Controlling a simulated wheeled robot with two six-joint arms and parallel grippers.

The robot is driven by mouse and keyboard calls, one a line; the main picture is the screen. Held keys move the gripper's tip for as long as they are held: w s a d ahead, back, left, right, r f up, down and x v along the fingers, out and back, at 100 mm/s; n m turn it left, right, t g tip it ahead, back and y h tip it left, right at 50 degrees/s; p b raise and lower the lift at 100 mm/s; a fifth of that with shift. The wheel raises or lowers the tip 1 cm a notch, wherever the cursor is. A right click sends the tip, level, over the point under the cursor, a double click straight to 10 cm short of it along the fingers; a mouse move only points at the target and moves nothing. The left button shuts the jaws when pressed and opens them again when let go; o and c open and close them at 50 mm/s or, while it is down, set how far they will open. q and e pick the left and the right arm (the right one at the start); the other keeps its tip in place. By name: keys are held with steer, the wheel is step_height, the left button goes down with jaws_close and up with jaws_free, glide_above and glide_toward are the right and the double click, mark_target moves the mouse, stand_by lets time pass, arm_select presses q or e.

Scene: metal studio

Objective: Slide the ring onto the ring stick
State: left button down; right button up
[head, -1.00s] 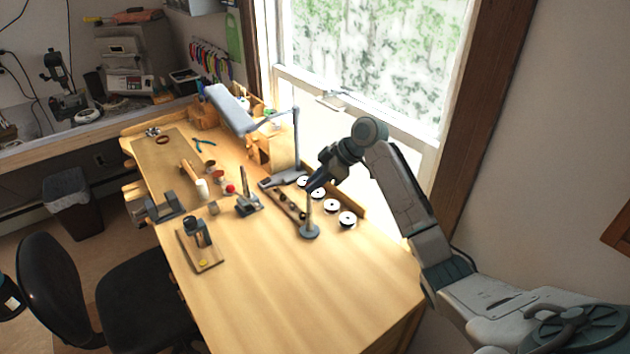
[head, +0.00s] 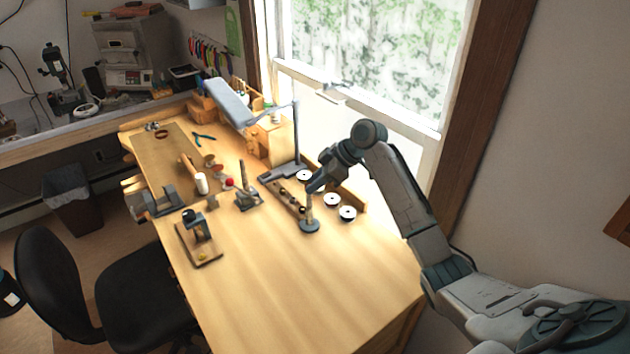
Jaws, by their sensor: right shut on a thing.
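The ring stick (head: 309,215) stands upright on a dark round base at the middle right of the wooden bench. My right gripper (head: 315,187) comes in from the right, pointing down and left, with its fingertips at the top of the stick. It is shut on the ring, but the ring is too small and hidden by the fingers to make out. I cannot tell whether the ring is around the stick or just above it. My left gripper is not in view.
A small clamp stand (head: 247,200) and a vise-like tool (head: 197,232) are to the left. The bench front (head: 290,290) is clear.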

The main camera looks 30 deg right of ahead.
steer(key=shift+f, duration=0.3)
steer(key=o, duration=0.9)
steer(key=shift+b+v, duration=1.8)
steer(key=shift+v, duration=1.95)
